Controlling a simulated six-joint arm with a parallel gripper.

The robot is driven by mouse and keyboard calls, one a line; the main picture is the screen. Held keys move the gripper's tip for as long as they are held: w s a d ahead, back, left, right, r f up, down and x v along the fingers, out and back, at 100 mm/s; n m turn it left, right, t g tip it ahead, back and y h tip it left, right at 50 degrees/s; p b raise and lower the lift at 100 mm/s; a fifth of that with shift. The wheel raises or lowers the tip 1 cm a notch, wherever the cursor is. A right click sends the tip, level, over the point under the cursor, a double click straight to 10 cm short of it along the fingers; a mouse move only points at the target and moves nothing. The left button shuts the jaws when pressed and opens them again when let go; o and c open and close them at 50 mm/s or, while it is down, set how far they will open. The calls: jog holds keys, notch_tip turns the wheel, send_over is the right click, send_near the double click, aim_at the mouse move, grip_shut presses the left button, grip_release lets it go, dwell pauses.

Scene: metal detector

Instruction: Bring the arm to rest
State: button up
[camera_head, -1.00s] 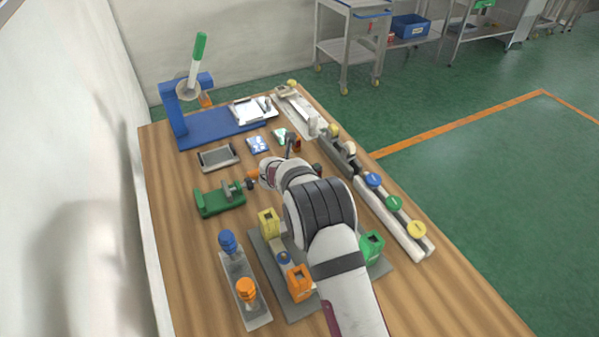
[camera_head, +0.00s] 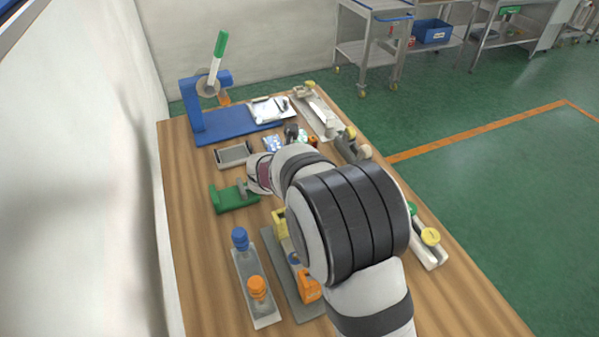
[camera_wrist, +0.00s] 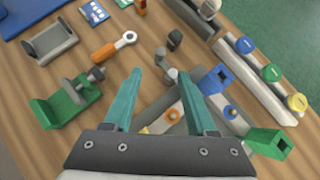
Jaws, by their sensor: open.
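My gripper shows in the wrist view (camera_wrist: 160,92), with its two teal fingers spread apart and no object held between them. It is above the wooden table (camera_wrist: 30,110). A small dark grey metal piece (camera_wrist: 173,40) lies beyond the fingertips. In the head view my white and black arm reaches over the table from the front, and its bulk hides my gripper and part of the table's middle and right.
A green vise-like fixture (camera_head: 232,197), a grey tray (camera_head: 233,155) and a blue press (camera_head: 215,132) with a green-tipped lever stand at left and back. An orange ring-ended tool (camera_wrist: 114,47) lies on the table. The long rack (camera_wrist: 262,85) holds blue, green and yellow discs.

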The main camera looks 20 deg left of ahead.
jog(key=v, duration=0.2)
jog(key=shift+s+r, duration=0.3)
jog(key=s+d+r+m+g+h, duration=0.15)
jog(key=s+d+m, duration=0.25)
jog(key=d+m, duration=0.4)
jog(key=s+d+r+m+g+h, duration=0.1)
jog(key=s+d+r+m+g, duration=0.15)
jog(key=d+m, duration=0.5)
jog(key=s+d+r+m+g+h, duration=0.15)
jog(key=s+d+m, duration=0.35)
jog(key=d, duration=0.5)
jog(key=s+d+m+g+y, duration=0.1)
jog(key=s+m+g+y, duration=0.2)
jog(key=s+m, duration=1.8)
jog(key=y, duration=0.2)
jog(key=shift+f+g+y, duration=0.15)
jog(key=shift+g+y, duration=0.15)
jog(key=shift+g, duration=0.05)
